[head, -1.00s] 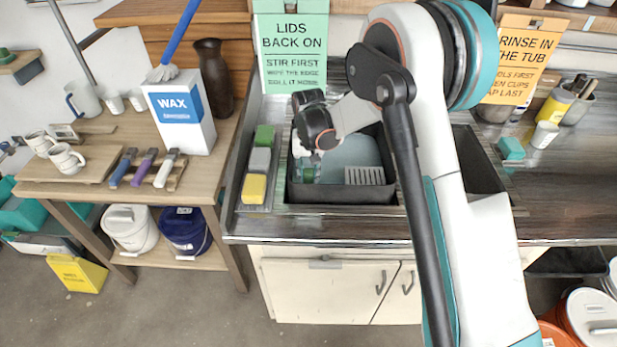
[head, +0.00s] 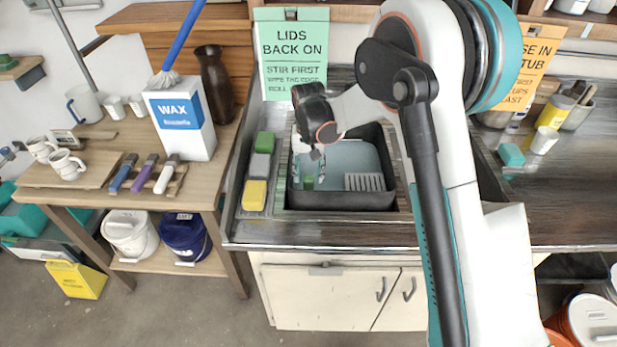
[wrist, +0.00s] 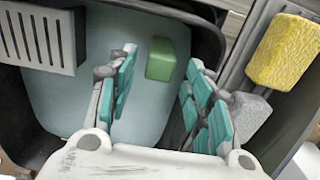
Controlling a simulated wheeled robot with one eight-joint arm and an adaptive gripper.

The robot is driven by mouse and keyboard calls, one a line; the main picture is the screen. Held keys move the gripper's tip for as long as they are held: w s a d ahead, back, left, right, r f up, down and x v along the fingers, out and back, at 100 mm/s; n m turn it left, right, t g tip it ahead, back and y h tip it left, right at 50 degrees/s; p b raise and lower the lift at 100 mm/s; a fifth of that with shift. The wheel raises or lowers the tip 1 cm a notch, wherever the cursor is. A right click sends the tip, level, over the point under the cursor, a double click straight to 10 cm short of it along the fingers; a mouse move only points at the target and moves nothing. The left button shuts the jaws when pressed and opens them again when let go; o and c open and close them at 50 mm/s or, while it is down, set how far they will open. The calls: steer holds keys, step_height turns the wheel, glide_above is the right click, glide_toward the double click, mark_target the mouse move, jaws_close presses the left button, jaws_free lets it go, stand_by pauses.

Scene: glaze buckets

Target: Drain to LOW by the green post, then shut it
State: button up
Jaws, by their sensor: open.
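The dark tub (head: 345,201) sits in the sink basin and holds pale blue-grey liquid (head: 350,157). A small green block-shaped piece (head: 309,182) stands or lies in its left part; I cannot tell whether it is the green post. It also shows in the wrist view (wrist: 161,59), between and beyond my fingertips. My gripper (wrist: 160,62) is open, with teal-padded fingers apart and nothing seen between the pads. In the head view my gripper (head: 306,158) hangs over the tub's left side. No LOW mark or drain is legible.
A grey slotted piece (head: 364,182) is at the tub's front right. A narrow tray left of the tub holds green (head: 265,142), grey (head: 260,167) and yellow (head: 254,195) blocks. A green LIDS BACK ON sign (head: 291,50) stands behind. My arm hides the tub's right surroundings.

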step_height(320, 180, up, 9)
stand_by(0.3)
steer(key=shift+f, duration=0.1)
